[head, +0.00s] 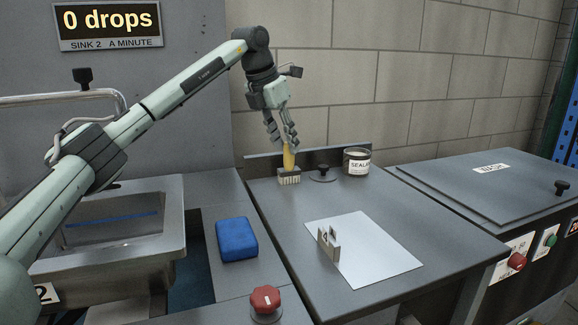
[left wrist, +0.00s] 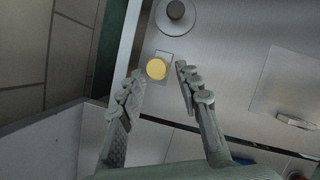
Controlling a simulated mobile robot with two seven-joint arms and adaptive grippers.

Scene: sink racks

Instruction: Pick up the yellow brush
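The yellow brush (head: 289,162) stands upright on its pale bristles at the back left of the grey worktop, its handle pointing up. My left gripper (head: 287,139) is right over the handle, pointing down. In the left wrist view the round yellow handle end of the brush (left wrist: 156,68) shows in the gap between the spread fingertips of my left gripper (left wrist: 160,72), with space on both sides. The fingers are open and hold nothing. How far the tips reach down beside the handle is hard to tell. My right gripper is in neither view.
A black knob (head: 323,173) and a sealant tin (head: 357,162) stand right of the brush. A low ledge and block wall are close behind. A white sheet with a small metal bracket (head: 329,243), a blue sponge (head: 237,239) and a sink (head: 180,215) are nearer.

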